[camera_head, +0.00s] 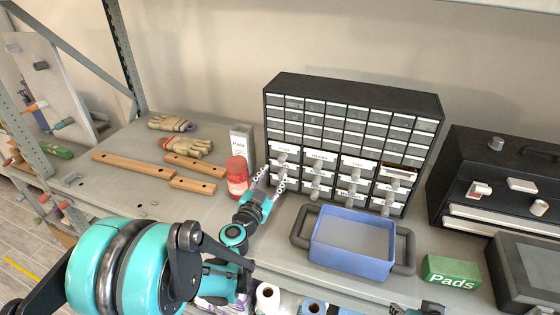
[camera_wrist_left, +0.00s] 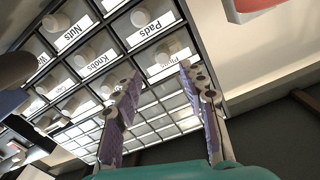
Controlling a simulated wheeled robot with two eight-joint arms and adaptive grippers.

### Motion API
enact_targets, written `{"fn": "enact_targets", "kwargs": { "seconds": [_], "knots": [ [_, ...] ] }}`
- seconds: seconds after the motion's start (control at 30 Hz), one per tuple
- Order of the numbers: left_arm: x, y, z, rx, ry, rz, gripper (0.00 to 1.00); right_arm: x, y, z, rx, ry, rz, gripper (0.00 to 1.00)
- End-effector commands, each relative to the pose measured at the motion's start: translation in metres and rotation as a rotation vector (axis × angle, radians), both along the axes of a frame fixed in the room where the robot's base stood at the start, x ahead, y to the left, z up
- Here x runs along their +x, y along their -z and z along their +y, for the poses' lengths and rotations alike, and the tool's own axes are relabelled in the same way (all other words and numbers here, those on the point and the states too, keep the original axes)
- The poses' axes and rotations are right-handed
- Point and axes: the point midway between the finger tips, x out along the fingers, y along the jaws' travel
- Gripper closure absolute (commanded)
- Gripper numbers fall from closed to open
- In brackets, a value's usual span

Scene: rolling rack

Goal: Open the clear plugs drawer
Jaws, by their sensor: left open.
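The black cabinet (camera_head: 355,92) holds clear drawers with white labels and pale knobs. In the left wrist view, the plugs drawer (camera_wrist_left: 155,57) has a partly hidden label starting "Pl" and looks closed. In the head view it appears to be the top-left large drawer (camera_head: 283,149). My left gripper (camera_head: 273,177) is open in front of the cabinet's left columns. In the wrist view its two fingers (camera_wrist_left: 160,87) stand apart, near the plugs drawer's knob; contact cannot be told. Part of my right gripper (camera_head: 422,309) shows at the bottom edge; its fingers are unclear.
A blue bin (camera_head: 352,262) stands before the cabinet. A green Pads box (camera_head: 451,271) is at the right. A top-right large drawer (camera_head: 398,172) looks slightly open.

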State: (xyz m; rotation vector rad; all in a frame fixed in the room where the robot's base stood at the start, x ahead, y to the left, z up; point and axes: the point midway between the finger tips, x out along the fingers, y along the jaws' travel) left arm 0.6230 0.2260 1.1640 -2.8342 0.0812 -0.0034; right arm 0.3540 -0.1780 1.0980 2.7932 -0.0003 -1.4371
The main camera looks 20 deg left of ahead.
Motion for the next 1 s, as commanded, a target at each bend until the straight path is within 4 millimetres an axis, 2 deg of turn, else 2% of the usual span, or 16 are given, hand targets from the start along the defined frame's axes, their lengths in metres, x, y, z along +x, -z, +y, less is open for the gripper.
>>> {"fn": "enact_targets", "kwargs": {
  "seconds": [0.17, 0.53, 0.7, 0.93, 1.0],
  "knots": [
    [0.014, 0.003, 0.005, 0.008, -0.016, -0.007, 0.58, 0.000, 0.001, 0.000, 0.000, 0.000, 0.000, 0.58],
    [0.070, 0.002, 0.001, 0.007, -0.014, -0.007, 0.58, 0.000, 0.006, 0.000, 0.000, 0.000, 0.000, 0.58],
    [0.079, 0.002, 0.001, 0.007, -0.013, -0.007, 0.58, 0.000, 0.006, 0.000, 0.000, 0.000, 0.000, 0.58],
    [0.080, 0.002, 0.001, 0.007, -0.013, -0.007, 0.58, 0.000, 0.006, 0.000, 0.000, 0.000, 0.000, 0.58],
    [0.080, 0.002, 0.001, 0.007, -0.013, -0.007, 0.77, 0.000, 0.006, 0.000, 0.000, 0.000, 0.000, 0.58]
  ]
}}
